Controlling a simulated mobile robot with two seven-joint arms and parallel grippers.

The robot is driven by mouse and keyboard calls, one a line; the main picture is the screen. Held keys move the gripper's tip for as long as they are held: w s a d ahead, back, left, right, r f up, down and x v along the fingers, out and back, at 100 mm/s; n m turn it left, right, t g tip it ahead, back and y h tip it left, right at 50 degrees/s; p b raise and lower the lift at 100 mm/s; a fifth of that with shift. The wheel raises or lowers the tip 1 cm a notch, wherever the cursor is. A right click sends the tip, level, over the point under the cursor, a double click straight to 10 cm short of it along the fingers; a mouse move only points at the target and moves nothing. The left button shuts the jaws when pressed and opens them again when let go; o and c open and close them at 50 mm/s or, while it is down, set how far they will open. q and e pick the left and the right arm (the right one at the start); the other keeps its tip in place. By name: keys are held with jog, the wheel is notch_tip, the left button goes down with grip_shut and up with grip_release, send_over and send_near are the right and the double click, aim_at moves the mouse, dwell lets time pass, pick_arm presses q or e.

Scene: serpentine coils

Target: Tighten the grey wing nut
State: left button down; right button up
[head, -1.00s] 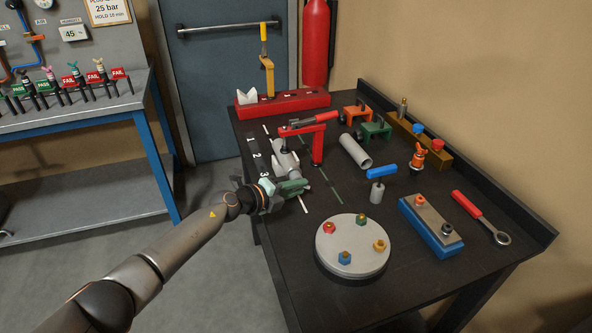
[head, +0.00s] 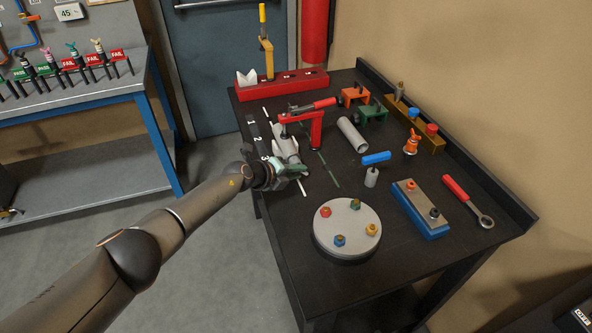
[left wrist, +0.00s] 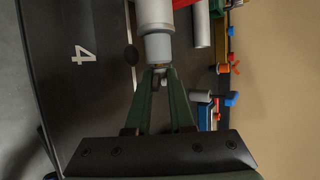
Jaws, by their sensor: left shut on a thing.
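My left gripper (head: 294,173) reaches in from the left over the near left part of the black table, at the near end of a pale grey cylindrical fitting (head: 287,148). In the left wrist view its two green fingers (left wrist: 160,80) come together on a small grey part, the grey wing nut (left wrist: 159,73), at the end of the fitting (left wrist: 156,30). The fingers cover much of the nut, so its wings and how tight it sits cannot be made out. In the head view the nut is hidden by the gripper. My right gripper is not in view.
A red toggle clamp (head: 312,128) stands over the fitting. A round plate (head: 347,245) with coloured nuts is nearer on the table. A blue-handled tool (head: 375,160), a grey tube (head: 352,134) and a blue block (head: 428,224) lie to the right.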

pick_arm(q)
jog(key=shift+s+d, duration=0.1)
jog(key=shift+d, duration=0.1)
jog(key=c, duration=1.1)
grip_release()
jog(key=o, duration=0.5)
jog(key=shift+a, duration=0.15)
jog(key=shift+a, duration=0.1)
jog(key=shift+a+r, duration=0.4)
jog(key=shift+r, duration=0.1)
jog(key=shift+s+a+r+b, duration=0.15)
jog(key=shift+s+a+b, duration=0.2)
jog(key=shift+s, duration=0.15)
jog(key=shift+v, duration=5.05)
jog(key=shift+s+d, duration=0.1)
jog(key=shift+d, duration=0.1)
